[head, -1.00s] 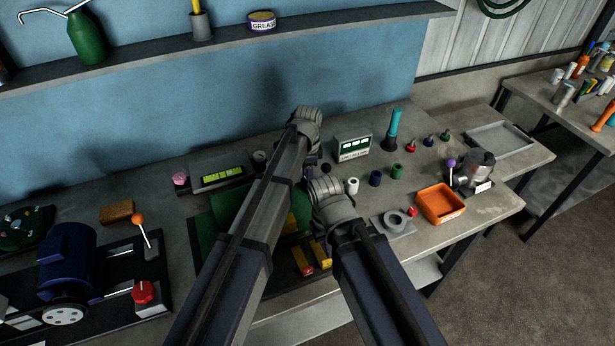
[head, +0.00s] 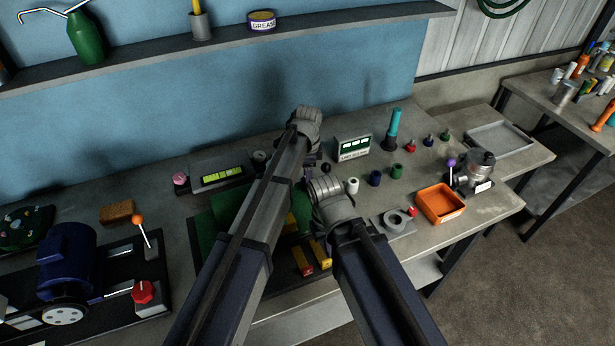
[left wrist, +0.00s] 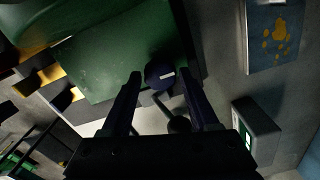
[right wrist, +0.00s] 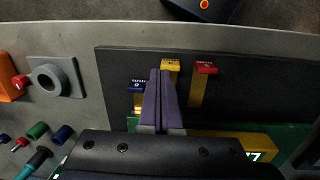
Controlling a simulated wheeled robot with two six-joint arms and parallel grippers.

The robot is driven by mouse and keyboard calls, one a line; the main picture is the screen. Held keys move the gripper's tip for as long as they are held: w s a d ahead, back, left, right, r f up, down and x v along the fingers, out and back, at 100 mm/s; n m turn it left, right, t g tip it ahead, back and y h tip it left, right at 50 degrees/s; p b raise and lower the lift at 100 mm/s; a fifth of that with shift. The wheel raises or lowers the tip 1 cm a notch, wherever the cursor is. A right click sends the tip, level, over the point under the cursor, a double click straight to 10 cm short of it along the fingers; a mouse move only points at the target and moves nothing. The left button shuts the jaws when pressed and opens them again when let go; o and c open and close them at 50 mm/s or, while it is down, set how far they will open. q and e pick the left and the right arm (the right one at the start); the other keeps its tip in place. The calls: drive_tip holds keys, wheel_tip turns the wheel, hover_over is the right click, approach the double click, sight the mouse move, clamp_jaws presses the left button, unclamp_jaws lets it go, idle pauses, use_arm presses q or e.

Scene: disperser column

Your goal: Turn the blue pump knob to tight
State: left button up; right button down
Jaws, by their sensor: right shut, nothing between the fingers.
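A dark blue round knob (left wrist: 158,77) with a small white mark shows in the left wrist view, beside the edge of a green surface. My left gripper (left wrist: 160,84) is open, with its fingertips on either side of the knob; I cannot tell whether they touch it. In the head view my arms hide the knob. My right gripper (right wrist: 158,72) is shut and empty, above a dark panel with small blue (right wrist: 137,86), yellow (right wrist: 171,65) and red (right wrist: 206,68) labelled pieces.
A lever with a dark ball (left wrist: 179,125) stands close to my left fingers. A small labelled box (head: 352,146), several bottles and an orange tray (head: 441,204) are to the right. A blue motor (head: 67,262) is at the left.

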use_arm(q)
drive_tip(key=shift+r, duration=0.2)
use_arm(e)
drive_tip(key=shift+r, duration=0.15)
use_arm(q)
wheel_tip(320, 180, up, 8)
drive_tip(key=p, duration=0.8)
drive_tip(key=shift+f, duration=0.25)
use_arm(e)
wheel_tip(320, 180, up, 8)
drive_tip(key=shift+f, duration=0.25)
use_arm(q)
drive_tip(key=shift+s+f, duration=0.1)
use_arm(e)
drive_tip(key=shift+s+f, duration=0.1)
